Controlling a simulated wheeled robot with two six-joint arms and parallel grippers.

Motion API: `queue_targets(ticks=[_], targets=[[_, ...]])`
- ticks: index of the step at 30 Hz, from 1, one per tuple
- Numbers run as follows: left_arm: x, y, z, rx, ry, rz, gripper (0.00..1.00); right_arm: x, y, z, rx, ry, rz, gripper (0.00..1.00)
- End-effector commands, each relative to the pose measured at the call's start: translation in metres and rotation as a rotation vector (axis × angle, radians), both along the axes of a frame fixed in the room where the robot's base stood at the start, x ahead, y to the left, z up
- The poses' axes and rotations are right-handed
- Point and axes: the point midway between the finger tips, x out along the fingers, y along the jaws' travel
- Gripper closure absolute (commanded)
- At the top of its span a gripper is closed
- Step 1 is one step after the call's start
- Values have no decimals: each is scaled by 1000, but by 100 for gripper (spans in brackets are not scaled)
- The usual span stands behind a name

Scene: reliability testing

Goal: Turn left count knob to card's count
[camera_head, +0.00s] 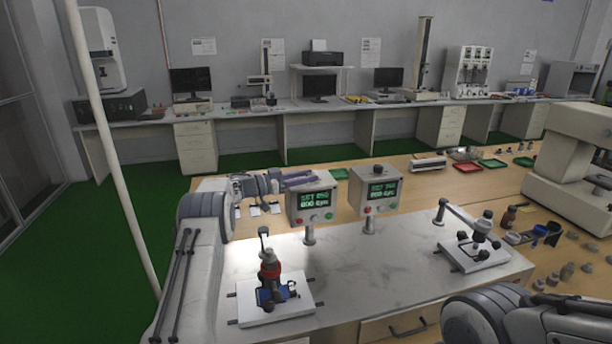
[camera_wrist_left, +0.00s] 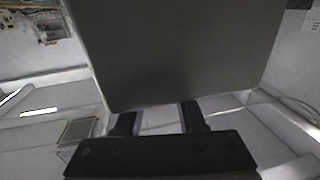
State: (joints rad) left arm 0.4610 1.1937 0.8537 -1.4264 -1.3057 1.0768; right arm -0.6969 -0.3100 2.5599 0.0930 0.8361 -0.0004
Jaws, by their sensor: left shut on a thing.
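The left counter box (camera_head: 311,204) stands on a post and has a green-lit display, whose top line seems to read SET 050, above a red and a green button. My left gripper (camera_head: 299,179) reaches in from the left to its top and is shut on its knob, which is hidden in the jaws. In the left wrist view, a grey box face (camera_wrist_left: 180,50) covers the fingertips of my left gripper (camera_wrist_left: 160,118). Small white cards (camera_head: 254,209) lie behind my left arm, too small to read. My right gripper is out of view.
The right counter box (camera_head: 377,191) stands close by with a dark knob (camera_head: 376,169) on top. Two test rigs stand on white plates, one with a red part (camera_head: 269,268), one at the right (camera_head: 475,252). The grey top (camera_head: 370,260) between them is clear.

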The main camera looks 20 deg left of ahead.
Motion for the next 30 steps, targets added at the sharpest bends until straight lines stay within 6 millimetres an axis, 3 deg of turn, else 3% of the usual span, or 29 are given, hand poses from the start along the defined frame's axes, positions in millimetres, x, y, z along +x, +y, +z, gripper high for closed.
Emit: queue_targets(ticks=[19, 20, 22, 30], targets=[[1, 2, 4, 4, -3, -73, 100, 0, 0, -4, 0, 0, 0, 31], [1, 2, 4, 4, -3, -73, 57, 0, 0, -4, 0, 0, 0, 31], [1, 2, 3, 4, -3, -73, 31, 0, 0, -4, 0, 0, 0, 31], [1, 2, 2, 4, 0, -76, 31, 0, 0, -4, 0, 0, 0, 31]])
